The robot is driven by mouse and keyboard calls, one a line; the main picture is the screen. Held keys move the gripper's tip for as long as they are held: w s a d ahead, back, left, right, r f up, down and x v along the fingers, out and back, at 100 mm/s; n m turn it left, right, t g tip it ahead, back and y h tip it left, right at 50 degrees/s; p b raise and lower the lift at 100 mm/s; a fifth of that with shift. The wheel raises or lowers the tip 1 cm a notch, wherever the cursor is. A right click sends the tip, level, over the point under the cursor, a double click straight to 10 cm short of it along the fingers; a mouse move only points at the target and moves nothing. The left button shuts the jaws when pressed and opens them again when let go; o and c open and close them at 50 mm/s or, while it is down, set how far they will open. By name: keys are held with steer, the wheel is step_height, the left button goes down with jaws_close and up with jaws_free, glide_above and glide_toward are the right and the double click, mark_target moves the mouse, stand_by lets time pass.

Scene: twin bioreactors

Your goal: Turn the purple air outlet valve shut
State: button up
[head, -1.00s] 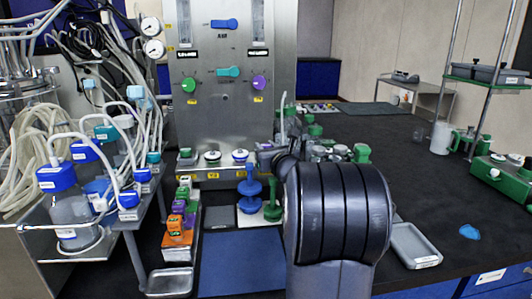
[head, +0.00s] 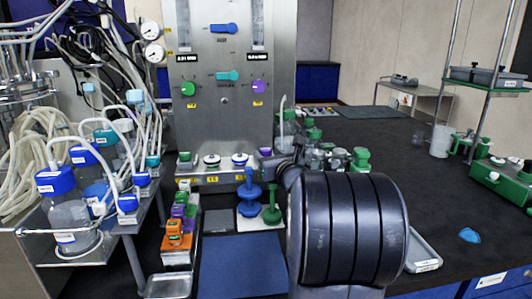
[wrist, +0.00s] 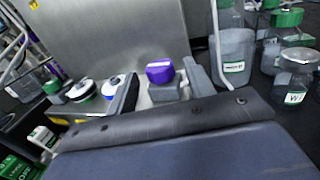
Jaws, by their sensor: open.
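A purple valve knob (wrist: 160,70) sits on a grey block on the steel ledge at the foot of the panel. In the head view it shows as a small purple patch (head: 265,152) beside my wrist. My gripper (wrist: 161,80) is open, with one dark finger on each side of the knob in the wrist view. I cannot tell whether either finger touches it. In the head view my arm hides most of the gripper. Another purple knob (head: 259,87) is higher on the steel panel (head: 222,130).
Blue (head: 249,192) and green (head: 271,205) stands are just in front. Glass bottles (wrist: 232,55) stand close on the right. A blue mat (head: 242,265) lies clear in front.

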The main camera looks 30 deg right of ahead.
steer(key=s+a, duration=0.1)
steer(key=s, duration=0.6)
steer(key=shift+s+a, duration=0.25)
steer(key=shift+s, duration=0.1)
